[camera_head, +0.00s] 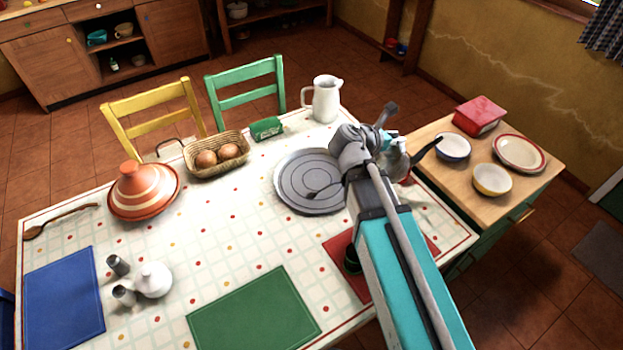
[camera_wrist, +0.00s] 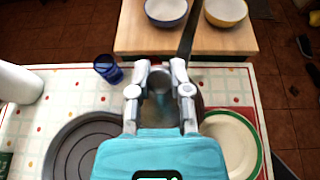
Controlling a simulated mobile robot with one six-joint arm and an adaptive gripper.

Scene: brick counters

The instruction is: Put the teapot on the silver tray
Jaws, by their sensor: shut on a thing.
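My gripper (camera_head: 372,145) is shut on the teapot (camera_head: 398,160), a grey metallic pot with a dark curved part reaching right toward the side counter. In the wrist view my gripper (camera_wrist: 160,82) has both fingers around the teapot (camera_wrist: 160,102), and its dark part points up the picture. My fingers and wrist hide much of it. The silver tray (camera_head: 290,172) is a round grey disc with rings, lying on the tablecloth left of my gripper. In the wrist view the tray (camera_wrist: 62,140) is at lower left, partly covered by my gripper. A dark spoon-like shape overlaps its right side.
A white jug (camera_head: 325,100) stands behind the tray. A blue cup (camera_wrist: 108,70) and a green-rimmed plate (camera_wrist: 245,125) are near my gripper. The wooden side counter (camera_head: 440,178) holds bowls, a plate and a red box.

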